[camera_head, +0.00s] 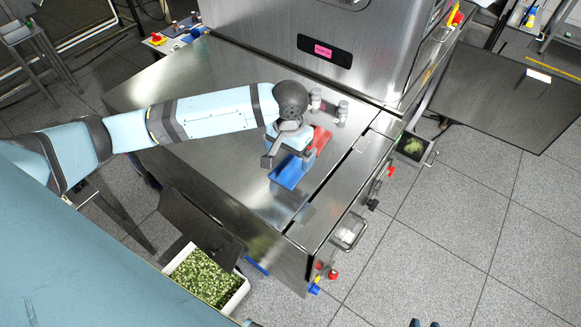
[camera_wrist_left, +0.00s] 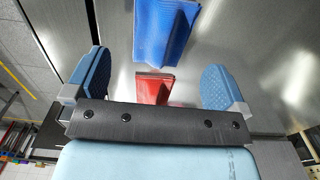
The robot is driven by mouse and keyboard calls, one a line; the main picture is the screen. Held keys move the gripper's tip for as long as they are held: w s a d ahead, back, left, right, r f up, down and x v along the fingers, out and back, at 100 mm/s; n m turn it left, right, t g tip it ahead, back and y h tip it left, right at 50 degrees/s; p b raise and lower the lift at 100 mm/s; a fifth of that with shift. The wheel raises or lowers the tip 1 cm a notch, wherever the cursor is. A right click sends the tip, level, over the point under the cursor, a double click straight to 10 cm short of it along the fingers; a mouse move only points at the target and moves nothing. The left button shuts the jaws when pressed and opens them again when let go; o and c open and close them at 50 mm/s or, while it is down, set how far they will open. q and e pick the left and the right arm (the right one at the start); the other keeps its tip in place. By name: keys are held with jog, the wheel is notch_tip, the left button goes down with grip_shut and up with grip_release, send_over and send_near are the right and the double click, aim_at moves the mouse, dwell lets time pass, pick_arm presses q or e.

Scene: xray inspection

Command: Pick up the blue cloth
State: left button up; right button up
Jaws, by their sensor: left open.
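The blue cloth (camera_head: 286,174) lies on the steel table top, and its upper part stands up in a ridge. It also shows at the top of the left wrist view (camera_wrist_left: 165,30). A red cloth (camera_head: 321,138) lies just beyond it and shows in the left wrist view (camera_wrist_left: 152,90) between my fingers. My left gripper (camera_head: 288,158) is open and empty, over the cloths in the head view. Its two blue finger pads are wide apart in the left wrist view (camera_wrist_left: 156,62).
Two grey cylinders (camera_head: 342,111) stand on the table behind the red cloth. A large steel machine (camera_head: 290,40) rises at the back. A white bin of green pieces (camera_head: 205,277) stands on the floor in front. The table's left part is bare.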

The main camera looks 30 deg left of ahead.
aim_at(290, 163)
pick_arm(q)
jog(key=shift+w+a+f+p, duration=0.1)
jog(key=shift+w+f+p, duration=0.1)
jog(key=shift+f, duration=1.35)
jog(key=shift+w+f+p, duration=0.15)
jog(key=shift+f+p, duration=0.05)
jog(key=shift+f, duration=1.35)
jog(key=c, duration=0.9)
jog(key=shift+r, duration=0.1)
notch_tip(290, 163, up, 20)
jog(key=shift+b, duration=0.45)
jog(key=shift+o, duration=0.2)
